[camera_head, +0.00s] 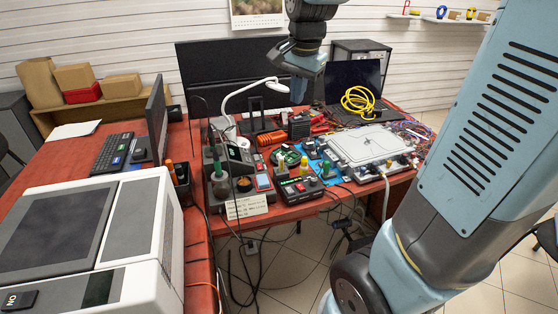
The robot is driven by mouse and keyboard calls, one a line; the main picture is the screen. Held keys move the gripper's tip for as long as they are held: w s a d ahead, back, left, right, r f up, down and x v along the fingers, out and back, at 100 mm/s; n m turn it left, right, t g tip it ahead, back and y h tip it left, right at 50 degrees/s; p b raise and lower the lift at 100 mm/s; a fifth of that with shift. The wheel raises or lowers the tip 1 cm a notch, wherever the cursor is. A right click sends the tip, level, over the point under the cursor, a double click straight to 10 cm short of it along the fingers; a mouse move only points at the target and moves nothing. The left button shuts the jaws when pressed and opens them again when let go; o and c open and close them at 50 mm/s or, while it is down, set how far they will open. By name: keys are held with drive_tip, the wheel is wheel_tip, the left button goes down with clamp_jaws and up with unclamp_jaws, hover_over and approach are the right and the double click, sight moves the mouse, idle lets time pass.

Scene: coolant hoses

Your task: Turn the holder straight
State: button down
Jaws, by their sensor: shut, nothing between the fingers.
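My gripper (298,98) hangs from the top centre, pointing down above the back of the red workbench (285,206), in front of the dark monitor. It is shut and empty, and appears apart from everything on the bench. I cannot tell for sure which thing is the holder. A small stand with an upright green-handled tool (217,166) is at the bench's front left, beside a grey station with a dial (238,155). It is left of and nearer than my gripper. Its exact angle is too small to tell.
A white lamp (232,101) arches beside my gripper. A white metal box (368,145), yellow cable coil (358,101) and laptop stand at the right. Small testers and tools crowd the middle. A large white machine (90,245) fills the front left. Black cables hang over the front edge.

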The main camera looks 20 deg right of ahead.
drive_tip(key=w+a+f+m+g+h, duration=0.1)
drive_tip(key=w+a+f+m+g, duration=0.1)
drive_tip(key=w+f+m, duration=0.85)
drive_tip(key=m+g+h, duration=0.2)
drive_tip(key=m, duration=0.1)
approach(274, 158)
drive_tip(key=s+a+r, duration=0.3)
drive_tip(key=s, duration=0.2)
drive_tip(key=x, duration=0.8)
drive_tip(key=shift+s+d+f, duration=0.15)
drive_tip(key=shift+s+d, duration=0.1)
drive_tip(key=shift+d, duration=0.2)
drive_tip(key=shift+s+d+f, duration=0.15)
drive_tip(key=shift+s+d, duration=0.15)
drive_tip(key=shift+d, duration=0.2)
drive_tip(key=shift+s+d+f, duration=0.15)
drive_tip(key=shift+s+d, duration=0.3)
drive_tip(key=shift+d, duration=0.3)
drive_tip(key=shift+a, duration=0.15)
